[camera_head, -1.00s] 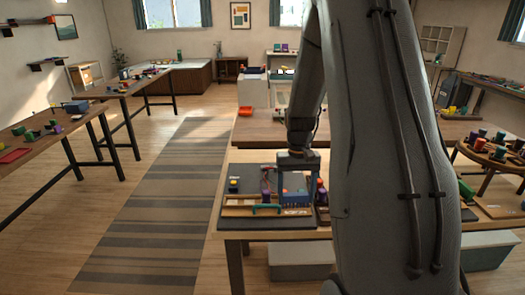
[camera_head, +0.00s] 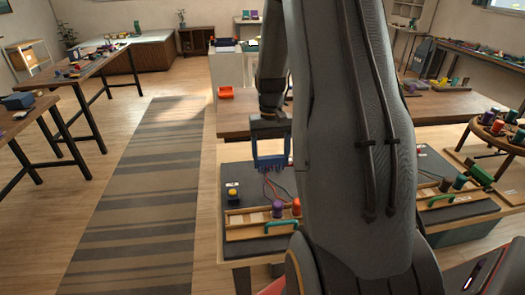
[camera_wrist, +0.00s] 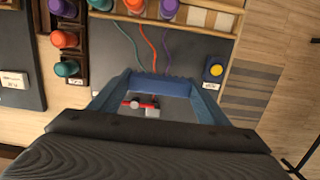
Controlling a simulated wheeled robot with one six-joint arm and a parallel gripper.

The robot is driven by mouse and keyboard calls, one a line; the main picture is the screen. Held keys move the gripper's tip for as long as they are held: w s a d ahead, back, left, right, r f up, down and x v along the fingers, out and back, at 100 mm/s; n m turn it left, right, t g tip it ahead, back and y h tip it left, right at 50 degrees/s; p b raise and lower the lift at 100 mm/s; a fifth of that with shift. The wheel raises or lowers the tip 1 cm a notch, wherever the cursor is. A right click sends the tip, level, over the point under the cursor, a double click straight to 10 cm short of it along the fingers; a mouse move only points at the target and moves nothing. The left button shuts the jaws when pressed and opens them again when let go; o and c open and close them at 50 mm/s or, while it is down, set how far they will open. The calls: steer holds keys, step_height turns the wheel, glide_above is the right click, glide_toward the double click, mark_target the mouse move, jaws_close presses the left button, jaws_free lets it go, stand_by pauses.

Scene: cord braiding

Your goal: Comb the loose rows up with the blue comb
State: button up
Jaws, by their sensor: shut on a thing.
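My gripper (camera_head: 269,150) is shut on the blue comb (camera_head: 272,166), above the dark mat (camera_head: 240,178) on the table. In the wrist view the comb (camera_wrist: 160,77) spans between the fingers, with small teeth along its edge. Teal (camera_wrist: 133,46), orange (camera_wrist: 151,48) and purple (camera_wrist: 167,46) cords run from a wooden rack (camera_wrist: 190,28) toward the comb. Whether the teeth touch the cords cannot be told. The loose rows cannot be made out. My arm hides part of the mat in the head view.
A purple spool (camera_head: 278,210) and an orange spool (camera_head: 296,207) stand at the wooden rack. A green handle (camera_head: 282,225) is in front. A yellow button (camera_head: 233,192) sits left. Several spools stand in a side tray at left in the wrist view. A round table (camera_head: 500,128) is at right.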

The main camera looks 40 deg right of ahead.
mark_target(270, 170)
steer(key=shift+f+b, duration=2.45)
steer(key=shift+f, duration=0.6)
steer(key=shift+f+b, duration=0.55)
steer(key=shift+f, duration=0.8)
steer(key=shift+w, duration=0.1)
steer(key=shift+w+d, duration=0.45)
steer(key=shift+w, duration=0.4)
steer(key=shift+r, duration=0.1)
steer(key=r+p, duration=0.2)
steer(key=r, duration=0.1)
steer(key=r+p, duration=0.2)
steer(key=r, duration=0.1)
steer(key=s+r+p, duration=0.1)
steer(key=r+p, duration=0.2)
steer(key=shift+a, duration=0.25)
steer(key=shift+f, duration=0.1)
